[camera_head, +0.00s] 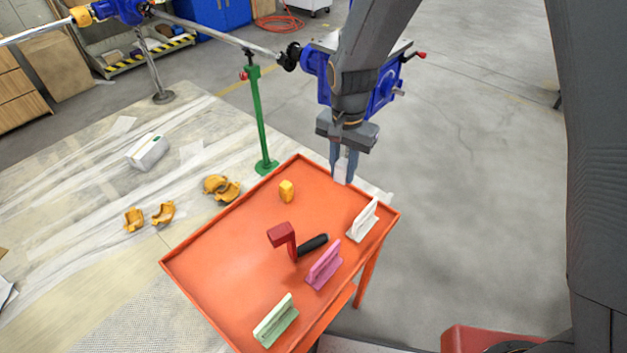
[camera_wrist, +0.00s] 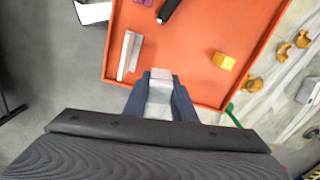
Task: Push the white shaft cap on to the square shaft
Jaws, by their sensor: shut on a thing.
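My gripper (camera_head: 343,178) is shut on the white shaft cap (camera_head: 342,170) and holds it above the far right edge of the orange tray. In the wrist view the cap (camera_wrist: 160,95) sits between the two fingers (camera_wrist: 160,88). Beyond my arm stands a blue gearbox (camera_head: 386,88), partly hidden by the arm. A short grey stub (camera_head: 399,92) sticks out of its right side; I cannot tell whether it is the square shaft. The cap is apart from the gearbox and lower in the picture.
The orange tray (camera_head: 225,262) holds a yellow block (camera_head: 286,190), a red hammer (camera_head: 281,235) with a black handle, and white (camera_head: 362,219), pink (camera_head: 323,265) and green (camera_head: 275,321) stands. A green post (camera_head: 260,120) stands behind it.

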